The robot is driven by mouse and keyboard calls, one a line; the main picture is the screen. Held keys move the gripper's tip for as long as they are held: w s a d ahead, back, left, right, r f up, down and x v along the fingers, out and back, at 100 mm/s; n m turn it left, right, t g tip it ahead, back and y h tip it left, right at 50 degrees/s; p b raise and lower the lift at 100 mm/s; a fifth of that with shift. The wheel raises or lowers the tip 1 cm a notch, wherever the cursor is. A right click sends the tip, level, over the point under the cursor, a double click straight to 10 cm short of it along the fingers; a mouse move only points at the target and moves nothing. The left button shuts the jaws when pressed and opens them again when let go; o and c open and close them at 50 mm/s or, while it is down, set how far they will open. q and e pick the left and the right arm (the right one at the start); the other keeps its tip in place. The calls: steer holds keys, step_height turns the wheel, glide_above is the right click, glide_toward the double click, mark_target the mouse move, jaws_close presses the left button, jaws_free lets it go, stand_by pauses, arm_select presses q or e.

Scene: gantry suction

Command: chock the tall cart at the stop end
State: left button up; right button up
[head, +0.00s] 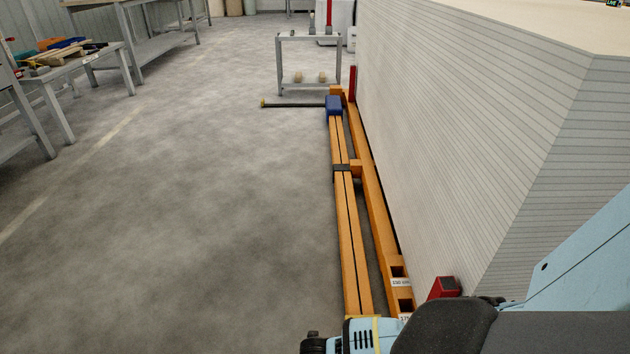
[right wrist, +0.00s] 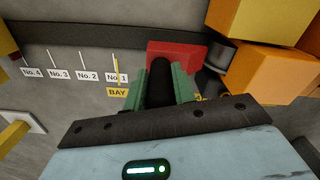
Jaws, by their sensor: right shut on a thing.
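My right gripper (right wrist: 160,78) shows in the right wrist view with its green fingers shut on a black rounded bar. Just beyond the fingers is a red block (right wrist: 185,53), beside a dark strip; the fingers partly hide where bar and block meet. In the head view a small red block (head: 443,287) shows near the foot of a tall pale stack, partly hidden by my arm. I cannot tell for sure which thing is the tall cart; a grey wheelless-looking frame (head: 308,36) stands at the back. My left gripper is not in view.
A long orange rail frame (head: 352,220) lies along the tall pale board stack (head: 460,120). A blue block (head: 334,105) sits on it, with a dark bar (head: 292,105) reaching left. Workbenches (head: 75,60) stand at the left. The middle floor is clear.

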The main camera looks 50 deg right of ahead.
steer(key=f+b, duration=0.1)
steer(key=f, duration=0.1)
steer(key=f+b, duration=0.1)
steer(key=f, duration=0.1)
steer(key=f+b, duration=0.2)
steer(key=shift+s+d+f, duration=0.1)
steer(key=shift+s+d, duration=0.2)
steer(key=shift+s+d+f, duration=0.5)
steer(key=shift+s+f, duration=0.05)
steer(key=shift+s, duration=0.05)
steer(key=shift+f+b, duration=0.3)
steer(key=o, duration=1.1)
steer(key=shift+c, duration=0.2)
step_height(320, 180, up, 7)
steer(key=p, duration=0.3)
steer(key=shift+f+p, duration=0.2)
steer(key=shift+p, duration=0.15)
steer(key=shift+r+p, duration=0.3)
steer(key=shift+r, duration=0.35)
